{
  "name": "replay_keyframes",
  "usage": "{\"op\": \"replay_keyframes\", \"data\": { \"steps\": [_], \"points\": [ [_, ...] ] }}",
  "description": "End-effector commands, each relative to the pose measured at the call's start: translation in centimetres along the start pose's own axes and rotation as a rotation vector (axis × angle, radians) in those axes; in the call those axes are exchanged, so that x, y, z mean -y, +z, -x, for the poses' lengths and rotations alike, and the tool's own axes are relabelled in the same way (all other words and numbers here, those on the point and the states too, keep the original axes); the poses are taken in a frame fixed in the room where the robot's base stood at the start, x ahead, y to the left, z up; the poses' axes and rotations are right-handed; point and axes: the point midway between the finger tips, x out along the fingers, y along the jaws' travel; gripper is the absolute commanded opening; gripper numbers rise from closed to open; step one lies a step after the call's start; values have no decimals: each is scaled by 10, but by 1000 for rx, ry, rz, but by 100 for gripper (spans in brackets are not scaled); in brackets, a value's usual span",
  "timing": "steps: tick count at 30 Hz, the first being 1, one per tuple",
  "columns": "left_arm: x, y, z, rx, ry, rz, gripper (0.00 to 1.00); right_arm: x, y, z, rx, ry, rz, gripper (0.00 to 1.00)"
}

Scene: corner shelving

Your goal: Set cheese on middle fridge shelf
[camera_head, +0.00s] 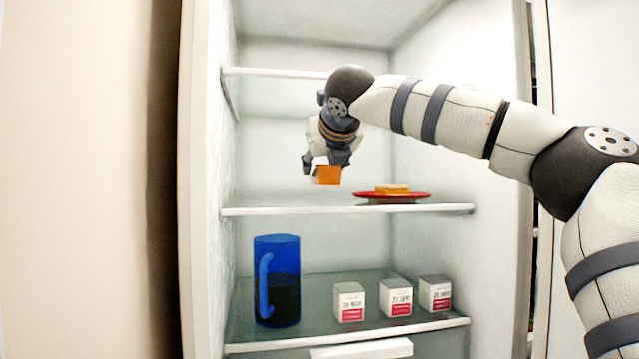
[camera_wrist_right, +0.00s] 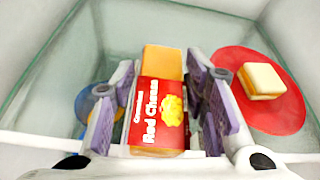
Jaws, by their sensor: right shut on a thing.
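The cheese (camera_head: 328,175) is an orange block held below my right gripper (camera_head: 322,164), a little above the middle fridge shelf (camera_head: 290,211). In the right wrist view the cheese (camera_wrist_right: 160,112) carries a red "Red Cheese" label and sits between the purple-padded fingers of the right gripper (camera_wrist_right: 165,100). The right gripper is shut on it. The glass of the middle shelf shows below it in that view. My left gripper is not in either view.
A red plate (camera_head: 410,197) with a sandwich-like item (camera_head: 392,189) stands on the middle shelf, right of the cheese. The shelf's left part is clear. Below stand a blue pitcher (camera_head: 290,254) and three small white-and-red boxes (camera_head: 397,297). An upper shelf edge (camera_head: 270,72) is near my wrist.

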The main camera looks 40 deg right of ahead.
Motion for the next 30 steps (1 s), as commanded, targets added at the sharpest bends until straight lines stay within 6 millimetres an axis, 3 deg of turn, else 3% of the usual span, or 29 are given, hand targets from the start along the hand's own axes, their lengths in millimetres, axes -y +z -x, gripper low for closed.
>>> {"op": "replay_keyframes", "data": {
  "steps": [3, 9, 15, 25, 26, 28, 30],
  "points": [
    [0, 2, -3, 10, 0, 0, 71, 0, 6, -23, -3, 0, 0, 0],
    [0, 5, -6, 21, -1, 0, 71, 1, 10, -41, -3, 1, 2, 0],
    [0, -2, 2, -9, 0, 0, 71, -2, -15, -47, 4, 3, -1, 0],
    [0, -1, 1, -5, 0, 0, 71, -4, -20, -51, 0, 2, 1, 0],
    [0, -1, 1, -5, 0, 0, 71, -4, -21, -51, -1, 2, 1, 48],
    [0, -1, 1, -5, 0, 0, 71, -4, -21, -51, -2, 1, 0, 61],
    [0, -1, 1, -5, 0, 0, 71, -4, -21, -51, -2, 1, 0, 61]
  ]
}}
